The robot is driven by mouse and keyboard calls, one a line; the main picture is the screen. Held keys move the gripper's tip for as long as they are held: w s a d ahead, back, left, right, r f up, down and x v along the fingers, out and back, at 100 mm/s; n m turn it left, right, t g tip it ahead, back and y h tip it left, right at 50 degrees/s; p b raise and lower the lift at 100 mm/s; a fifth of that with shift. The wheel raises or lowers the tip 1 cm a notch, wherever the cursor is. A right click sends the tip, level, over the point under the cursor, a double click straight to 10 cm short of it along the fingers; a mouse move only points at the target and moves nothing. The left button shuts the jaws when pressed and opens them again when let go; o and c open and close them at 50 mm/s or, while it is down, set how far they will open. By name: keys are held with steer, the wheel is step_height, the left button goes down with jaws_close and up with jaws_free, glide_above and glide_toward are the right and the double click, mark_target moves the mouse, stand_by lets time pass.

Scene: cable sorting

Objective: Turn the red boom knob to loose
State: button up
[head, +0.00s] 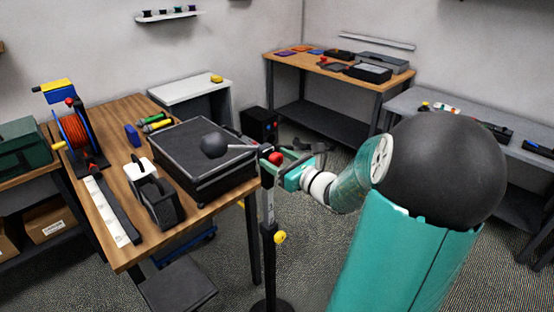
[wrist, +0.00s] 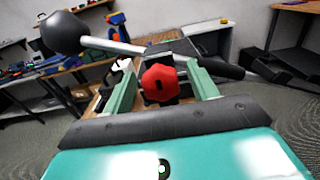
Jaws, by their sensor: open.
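The red boom knob (wrist: 158,84) faces the wrist camera, with a dark mark on its face. It also shows in the head view (head: 275,158) at the top of a stand. My gripper (wrist: 160,70) is open, with one green finger on each side of the knob. Gaps seem to show between fingers and knob; I cannot tell whether either touches. The silver boom (wrist: 112,45) runs to a black ball (wrist: 62,33) on the left. Its dark clamp (wrist: 172,50) is behind the knob.
The stand's pole (head: 268,215) carries a yellow knob (head: 279,237) lower down. A wooden table (head: 125,258) left of it holds a black case (head: 205,170) under the ball and a cable reel (head: 74,130). Open floor lies in front of the back workbench (head: 285,62).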

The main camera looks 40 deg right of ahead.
steer(key=shift+w, duration=0.25)
steer(key=shift+c, duration=0.2)
steer(key=c, duration=0.9)
